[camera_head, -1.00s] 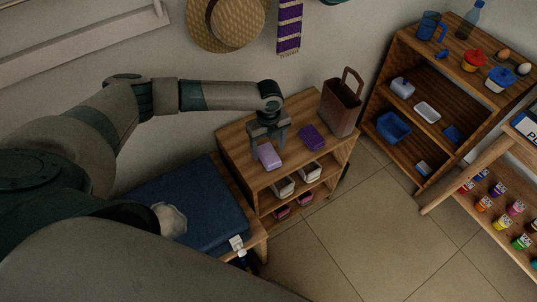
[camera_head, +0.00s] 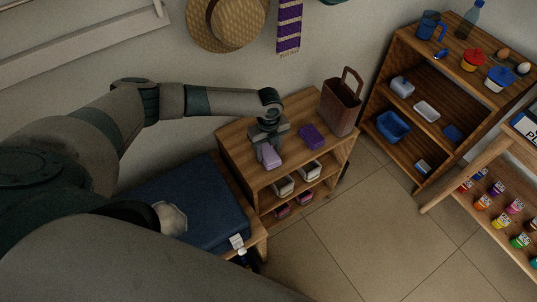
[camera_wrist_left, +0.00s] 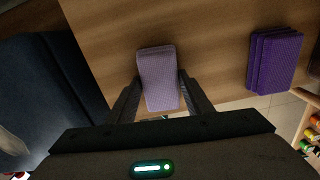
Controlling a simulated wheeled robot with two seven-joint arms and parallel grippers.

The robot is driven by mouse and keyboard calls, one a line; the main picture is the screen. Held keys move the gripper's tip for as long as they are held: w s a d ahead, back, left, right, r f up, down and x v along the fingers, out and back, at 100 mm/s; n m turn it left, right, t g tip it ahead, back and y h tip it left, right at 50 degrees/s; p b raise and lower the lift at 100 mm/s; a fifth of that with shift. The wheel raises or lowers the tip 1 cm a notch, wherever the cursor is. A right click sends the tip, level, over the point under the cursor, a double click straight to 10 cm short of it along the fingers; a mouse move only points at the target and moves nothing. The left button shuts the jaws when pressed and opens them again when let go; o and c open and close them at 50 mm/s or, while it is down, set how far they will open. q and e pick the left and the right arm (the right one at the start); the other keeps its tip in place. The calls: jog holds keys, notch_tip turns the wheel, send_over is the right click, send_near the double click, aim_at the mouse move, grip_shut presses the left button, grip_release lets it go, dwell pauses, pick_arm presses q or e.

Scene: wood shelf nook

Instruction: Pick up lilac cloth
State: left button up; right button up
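The lilac cloth (camera_head: 271,158), a small folded block, lies near the front edge of the low wooden shelf's top. It also shows in the left wrist view (camera_wrist_left: 158,78). My left gripper (camera_head: 269,147) is over it, pointing down. In the left wrist view, the two fingers of my left gripper (camera_wrist_left: 160,82) stand on either side of the cloth, with their tips close to its side edges. The fingers look spread; whether they touch the cloth is hard to tell. My right gripper is not in view.
A folded purple cloth (camera_head: 312,136) lies to the right on the same low shelf (camera_head: 236,138), with a brown bag (camera_head: 341,103) behind it. A bench with a blue cushion (camera_head: 205,215) stands at the left. A taller shelf (camera_head: 408,68) stands at the right.

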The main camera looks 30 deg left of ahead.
aim_at(271, 155)
pick_arm(q)
jog(key=shift+r, duration=0.1)
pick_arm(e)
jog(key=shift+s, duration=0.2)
